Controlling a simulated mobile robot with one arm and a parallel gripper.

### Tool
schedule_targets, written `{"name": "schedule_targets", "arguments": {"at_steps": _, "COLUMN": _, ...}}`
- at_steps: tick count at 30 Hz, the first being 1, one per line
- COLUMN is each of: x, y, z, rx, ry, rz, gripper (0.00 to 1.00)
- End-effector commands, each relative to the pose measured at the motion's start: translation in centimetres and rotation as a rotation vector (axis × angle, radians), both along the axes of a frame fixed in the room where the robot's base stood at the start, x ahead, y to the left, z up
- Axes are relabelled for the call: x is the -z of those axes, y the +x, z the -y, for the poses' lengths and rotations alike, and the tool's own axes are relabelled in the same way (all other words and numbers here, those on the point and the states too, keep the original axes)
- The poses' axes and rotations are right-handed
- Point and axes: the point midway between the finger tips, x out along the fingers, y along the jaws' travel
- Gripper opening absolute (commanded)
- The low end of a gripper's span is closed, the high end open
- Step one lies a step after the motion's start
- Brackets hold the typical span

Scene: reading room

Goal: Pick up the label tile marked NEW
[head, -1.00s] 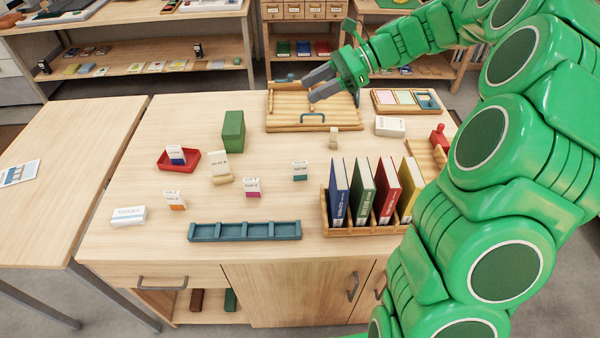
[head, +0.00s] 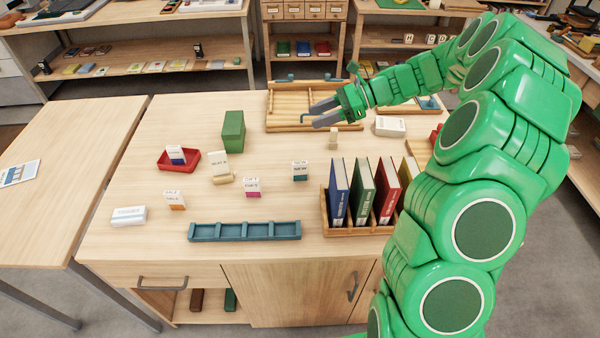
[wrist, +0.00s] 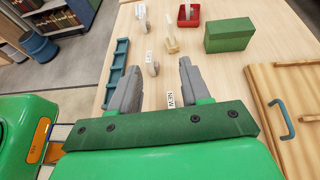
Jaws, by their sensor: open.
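The label tile marked NEW (head: 300,171) stands upright on the table, white on top with a teal lower part. In the wrist view its white face (wrist: 171,100) shows between my fingers, partly hidden by my gripper's body. My gripper (head: 314,115) is open and empty, above the front of the wooden tray, behind and slightly right of the tile in the head view. In the wrist view its two fingers (wrist: 158,66) are spread apart, with no contact on the tile visible.
Other label tiles stand nearby, one with an orange base (head: 175,199), one with a magenta base (head: 252,187). A teal slotted rack (head: 245,231) lies in front. A book holder (head: 352,230) stands front right. A small peg-like piece (head: 333,138), a green box (head: 233,131) and a red tray (head: 165,165) are close.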

Motion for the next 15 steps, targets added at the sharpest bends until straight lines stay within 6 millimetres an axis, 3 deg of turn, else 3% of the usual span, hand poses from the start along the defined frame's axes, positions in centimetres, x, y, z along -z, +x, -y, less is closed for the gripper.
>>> {"name": "schedule_targets", "arguments": {"at_steps": 9, "x": 10.0, "y": -0.1, "z": 0.0, "rx": 0.0, "ry": 0.0, "rz": -0.007, "gripper": 0.47}}
{"name": "schedule_targets", "arguments": {"at_steps": 15, "x": 14.1, "y": -0.1, "z": 0.0, "rx": 0.0, "ry": 0.0, "rz": -0.002, "gripper": 0.47}}
